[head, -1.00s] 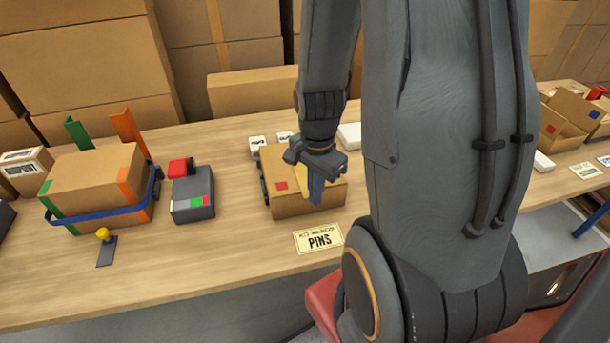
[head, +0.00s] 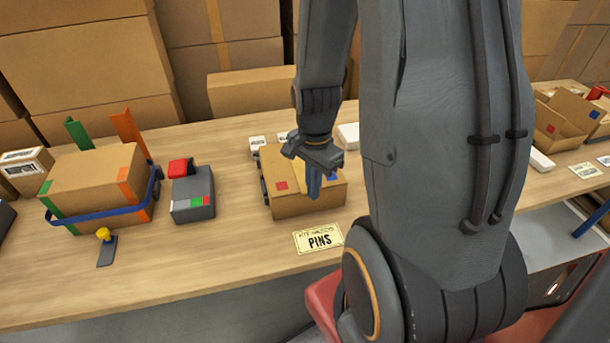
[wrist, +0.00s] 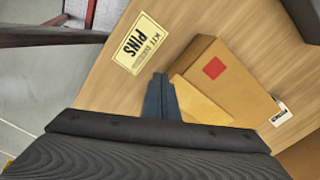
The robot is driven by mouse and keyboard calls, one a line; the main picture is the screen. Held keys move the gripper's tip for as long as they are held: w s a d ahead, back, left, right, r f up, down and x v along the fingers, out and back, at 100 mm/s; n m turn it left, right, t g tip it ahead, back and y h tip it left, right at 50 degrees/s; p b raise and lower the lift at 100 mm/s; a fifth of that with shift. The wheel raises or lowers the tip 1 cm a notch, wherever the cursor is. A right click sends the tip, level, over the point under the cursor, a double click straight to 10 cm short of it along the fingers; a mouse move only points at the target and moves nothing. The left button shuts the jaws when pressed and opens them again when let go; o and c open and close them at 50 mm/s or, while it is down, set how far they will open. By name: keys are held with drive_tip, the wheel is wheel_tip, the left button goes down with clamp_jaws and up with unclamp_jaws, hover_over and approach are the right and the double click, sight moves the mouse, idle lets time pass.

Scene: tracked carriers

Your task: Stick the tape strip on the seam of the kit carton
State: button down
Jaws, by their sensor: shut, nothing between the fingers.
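The kit carton (head: 290,208) stands closed on the bench behind the PINS label. It has a red square (head: 282,186) and a blue square (head: 333,177) on top. A paler yellow-tan strip (head: 299,181) lies along the carton top, partly behind my fingers; it looks like the tape strip. It also shows in the wrist view (wrist: 203,103), beside my fingertips, where my gripper hides its near end. My gripper (head: 314,193) points down over the carton's front part, shut and empty. I cannot tell whether its tips touch the carton or strip.
The PINS label (head: 318,239) lies in front of the carton. Left are a dark box with a red top (head: 193,197) and a strapped carton (head: 92,180). Small white boxes (head: 258,144) stand behind. An open carton (head: 562,122) is far right. The front bench is mostly clear.

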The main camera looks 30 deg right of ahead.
drive_tip(key=shift+w+d, duration=0.25)
drive_tip(key=shift+w, duration=0.6)
drive_tip(key=shift+w+d, duration=0.25)
drive_tip(key=shift+w, duration=0.6)
drive_tip(key=shift+s, duration=0.15)
idle(0.3)
drive_tip(key=shift+s+a+p, duration=0.15)
drive_tip(key=shift+s+p, duration=0.2)
wheel_tip(320, 180, up, 7)
drive_tip(key=p, duration=0.6)
idle(0.6)
